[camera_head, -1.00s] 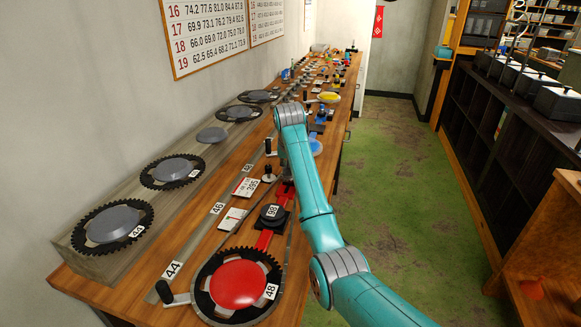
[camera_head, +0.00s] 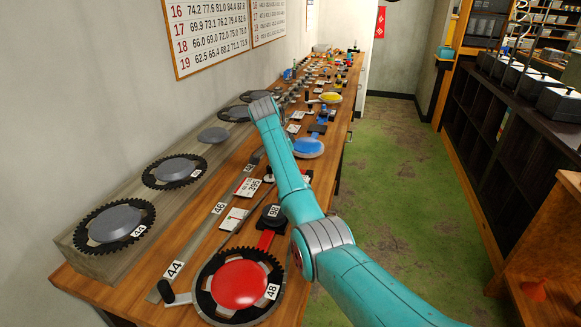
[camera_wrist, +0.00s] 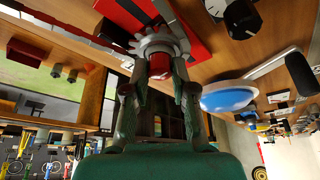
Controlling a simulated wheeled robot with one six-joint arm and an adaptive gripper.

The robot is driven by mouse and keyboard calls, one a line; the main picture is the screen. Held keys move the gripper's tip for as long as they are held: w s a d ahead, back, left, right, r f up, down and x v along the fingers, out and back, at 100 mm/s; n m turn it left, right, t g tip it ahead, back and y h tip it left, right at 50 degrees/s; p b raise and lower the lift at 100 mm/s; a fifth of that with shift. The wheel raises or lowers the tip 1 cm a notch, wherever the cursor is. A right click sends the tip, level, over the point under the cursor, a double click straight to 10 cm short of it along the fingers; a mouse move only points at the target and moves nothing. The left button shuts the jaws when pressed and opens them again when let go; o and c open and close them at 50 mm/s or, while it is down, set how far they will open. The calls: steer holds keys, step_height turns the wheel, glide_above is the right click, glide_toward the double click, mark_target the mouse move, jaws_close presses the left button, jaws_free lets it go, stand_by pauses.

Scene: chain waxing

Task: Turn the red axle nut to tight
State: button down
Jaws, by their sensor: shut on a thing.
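In the wrist view the red axle nut (camera_wrist: 158,66) sits between the two fingers of my gripper (camera_wrist: 160,72), which is shut on it. Whether the nut is tight cannot be told. In the head view my arm hides the gripper and the nut.
A blue disc (camera_head: 308,147) lies right of my arm and shows in the wrist view (camera_wrist: 229,96). Crank handles, number cards and chainrings (camera_head: 118,222) crowd the wooden bench (camera_head: 110,300). The green floor (camera_head: 400,200) at the right is clear, before dark shelves (camera_head: 490,140).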

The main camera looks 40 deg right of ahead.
steer(key=shift+w+m+g, duration=0.1)
steer(key=shift+m+g, duration=0.5)
steer(key=shift+m, duration=1)
steer(key=c, duration=0.9)
jaws_free()
steer(key=shift+c, duration=0.2)
steer(key=v, duration=1.2)
steer(key=shift+w, duration=0.15)
steer(key=shift+f, duration=0.1)
